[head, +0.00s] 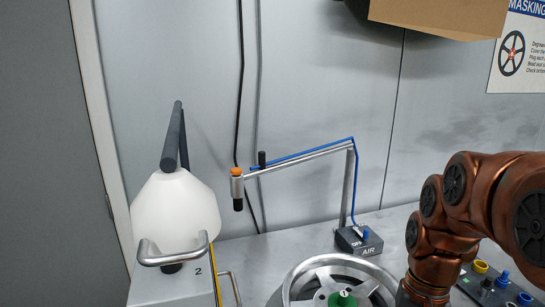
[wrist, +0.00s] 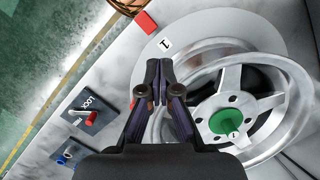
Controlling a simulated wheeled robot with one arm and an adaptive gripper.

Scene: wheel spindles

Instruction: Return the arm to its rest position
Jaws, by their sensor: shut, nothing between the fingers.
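My gripper (wrist: 160,75) shows in the wrist view with its dark fingers together and nothing held. It hangs over the worktop, beside the left rim of a silver wheel (wrist: 208,58). The wheel has a green centre cap (wrist: 226,121) marked 1. In the head view my copper-coloured arm is bent at the right, over the worktop. My gripper is out of that view, below the lower edge. The wheel (head: 303,273) with its green cap (head: 342,299) shows there just left of my arm.
A LOCK box (wrist: 90,122) with a red-tipped lever lies left of my gripper. A red block (wrist: 146,22) is above it. The head view shows an AIR post (head: 352,185), a white dome (head: 176,213), a control box (head: 490,285) and an overhanging brown box (head: 440,15).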

